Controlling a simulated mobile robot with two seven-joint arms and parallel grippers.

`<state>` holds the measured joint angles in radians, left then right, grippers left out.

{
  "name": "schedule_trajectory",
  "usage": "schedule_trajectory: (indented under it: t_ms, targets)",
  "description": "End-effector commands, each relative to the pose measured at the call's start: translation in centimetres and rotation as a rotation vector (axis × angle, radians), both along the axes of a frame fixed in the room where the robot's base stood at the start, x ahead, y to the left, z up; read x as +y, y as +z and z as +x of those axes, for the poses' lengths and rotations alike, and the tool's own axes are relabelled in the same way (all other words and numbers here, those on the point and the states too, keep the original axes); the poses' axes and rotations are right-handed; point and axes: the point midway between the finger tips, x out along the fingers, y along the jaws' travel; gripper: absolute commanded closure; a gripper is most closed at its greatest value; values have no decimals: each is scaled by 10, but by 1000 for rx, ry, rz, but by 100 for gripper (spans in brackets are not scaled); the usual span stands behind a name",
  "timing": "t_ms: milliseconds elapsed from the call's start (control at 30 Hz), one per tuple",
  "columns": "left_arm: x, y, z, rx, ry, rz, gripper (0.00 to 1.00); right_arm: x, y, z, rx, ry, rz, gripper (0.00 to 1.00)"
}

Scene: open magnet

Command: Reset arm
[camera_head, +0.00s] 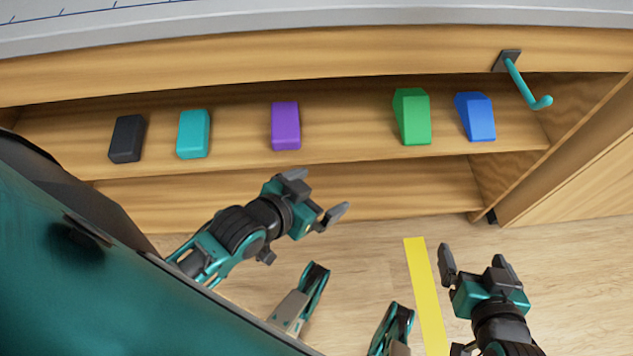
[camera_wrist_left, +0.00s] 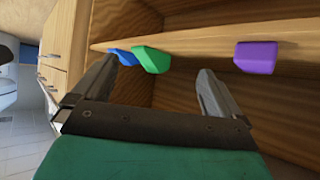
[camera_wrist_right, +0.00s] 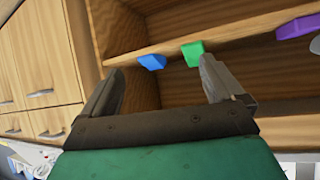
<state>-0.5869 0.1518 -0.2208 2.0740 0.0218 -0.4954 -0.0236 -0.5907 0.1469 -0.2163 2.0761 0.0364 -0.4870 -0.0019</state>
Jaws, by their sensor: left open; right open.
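My left gripper (camera_head: 321,201) is open and empty in front of the lower shelf, below the purple block. My right gripper (camera_head: 472,259) is open and empty over the floor at the lower right, beside the yellow floor strip. In the left wrist view my left gripper's fingers (camera_wrist_left: 155,88) stand apart with nothing between them. In the right wrist view my right gripper's fingers (camera_wrist_right: 160,92) also stand apart and empty. Both grippers are apart from the shelf and its blocks.
A wooden shelf (camera_head: 350,119) holds a black block (camera_head: 127,139), a teal block (camera_head: 193,134), a purple block (camera_head: 285,126), a green block (camera_head: 412,117) and a blue block (camera_head: 475,117). A teal hook (camera_head: 527,85) sticks out at upper right. A yellow strip (camera_head: 424,290) marks the floor.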

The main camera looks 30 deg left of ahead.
Motion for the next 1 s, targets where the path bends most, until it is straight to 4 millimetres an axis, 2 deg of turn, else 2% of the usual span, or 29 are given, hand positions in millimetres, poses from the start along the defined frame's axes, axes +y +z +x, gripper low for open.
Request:
schedule_trajectory:
  t_ms: [367,467,700,900,1000]
  targets:
    - [0,6,0,1,21,-36,1,1,5,0,-1,-1,2,5]
    - [2,21,-1,1,24,-31,1,0,22,0,-2,-2,-1,5]
    - [14,78,-7,3,44,-8,1,-11,84,-2,-15,-19,-20,5]
    - [22,114,-10,-3,54,11,1,-25,110,-13,3,-36,-50,5]
    - [25,122,-11,-8,58,15,1,-29,117,-15,2,-42,-58,5]
